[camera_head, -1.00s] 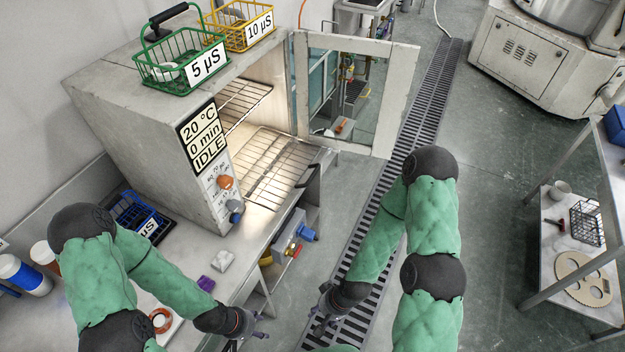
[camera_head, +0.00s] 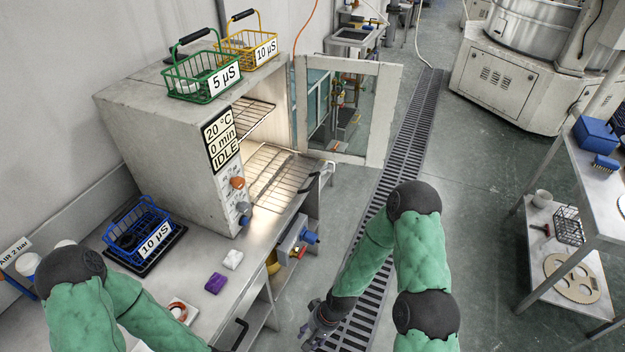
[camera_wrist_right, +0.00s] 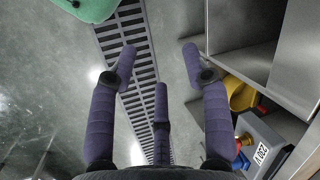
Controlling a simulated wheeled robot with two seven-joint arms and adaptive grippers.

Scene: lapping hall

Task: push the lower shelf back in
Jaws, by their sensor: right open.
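The oven (camera_head: 160,130) stands on the bench with its door (camera_head: 345,110) swung open to the right. Its lower shelf (camera_head: 285,181), a wire rack, sticks out of the lit opening towards the front right. An upper wire shelf (camera_head: 252,122) sits above it. My right gripper (camera_head: 317,332) is below and in front of the lower shelf, over the floor drain and apart from the shelf. In the right wrist view its fingers (camera_wrist_right: 160,68) are spread and empty. My left forearm leaves the head view at the bottom; its gripper is hidden.
A blue basket (camera_head: 140,232), a purple block (camera_head: 215,283) and a white block (camera_head: 233,260) lie on the bench. Green (camera_head: 190,90) and yellow (camera_head: 235,52) baskets stand on the oven. A metal shelf unit (camera_head: 600,225) is at right. The aisle floor is clear.

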